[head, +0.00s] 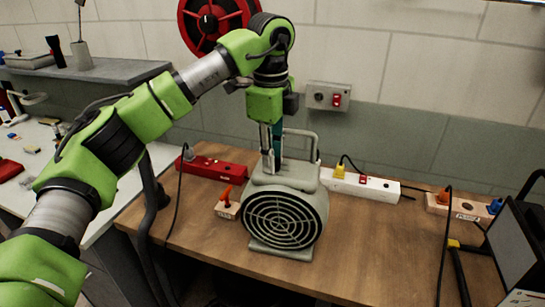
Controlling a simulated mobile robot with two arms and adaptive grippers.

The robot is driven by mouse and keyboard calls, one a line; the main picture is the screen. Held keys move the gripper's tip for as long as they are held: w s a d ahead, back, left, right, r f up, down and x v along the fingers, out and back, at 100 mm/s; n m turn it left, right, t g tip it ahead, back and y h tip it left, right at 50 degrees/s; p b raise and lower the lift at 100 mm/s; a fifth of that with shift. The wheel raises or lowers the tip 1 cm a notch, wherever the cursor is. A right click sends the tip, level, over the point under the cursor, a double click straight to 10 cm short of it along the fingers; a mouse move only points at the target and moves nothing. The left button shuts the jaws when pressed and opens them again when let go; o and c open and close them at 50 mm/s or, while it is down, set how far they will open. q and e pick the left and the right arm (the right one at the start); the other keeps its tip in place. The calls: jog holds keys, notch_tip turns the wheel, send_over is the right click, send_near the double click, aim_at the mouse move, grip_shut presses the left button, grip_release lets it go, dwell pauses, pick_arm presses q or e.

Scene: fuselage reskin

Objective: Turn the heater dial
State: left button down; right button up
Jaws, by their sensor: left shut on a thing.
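The heater (283,218) is a grey-beige fan heater with a round dark grille and a handle on top. It stands upright on the wooden table. My left gripper (272,168) points straight down, with its fingertips at the top of the heater. It is shut on the dial there, which the fingers hide, so I cannot tell how the dial is turned. My right gripper is not in view.
A dark screen-like panel (520,250) stands at right. The front middle-right is clear.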

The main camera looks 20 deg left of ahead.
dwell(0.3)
pick_arm(q)
jog(key=c, duration=2.1)
grip_release()
notch_tip(320, 180, up, 12)
jog(key=shift+s, duration=0.25)
